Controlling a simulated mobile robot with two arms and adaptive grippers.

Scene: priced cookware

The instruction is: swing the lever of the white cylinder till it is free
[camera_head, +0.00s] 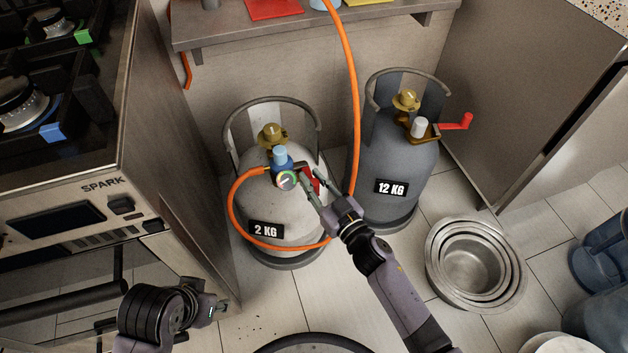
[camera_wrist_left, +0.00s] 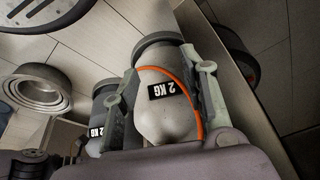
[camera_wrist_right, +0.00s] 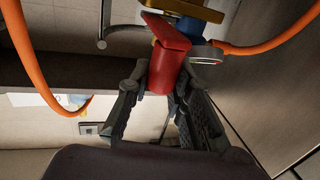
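The white cylinder (camera_head: 295,218), marked 2 KG, stands upright on the floor; it also shows in the left wrist view (camera_wrist_left: 167,118). On its valve sits a regulator with a blue knob and a gauge (camera_head: 288,180). Its red lever (camera_head: 314,178) is at the regulator's right side and shows large in the right wrist view (camera_wrist_right: 168,65). My right gripper (camera_head: 308,186) is at the lever, whose end lies between partly closed fingers; I cannot tell whether they grip it. My left gripper (camera_wrist_left: 165,80) is open and empty, away from the cylinder at the lower left of the head view.
An orange hose (camera_head: 352,80) loops round the white cylinder and rises past it. A grey 12 KG cylinder (camera_head: 392,160) with a red handle (camera_head: 457,122) stands close right. The stove (camera_head: 80,200) is left, a shelf (camera_head: 230,30) behind. Nested metal bowls (camera_head: 475,262) lie right.

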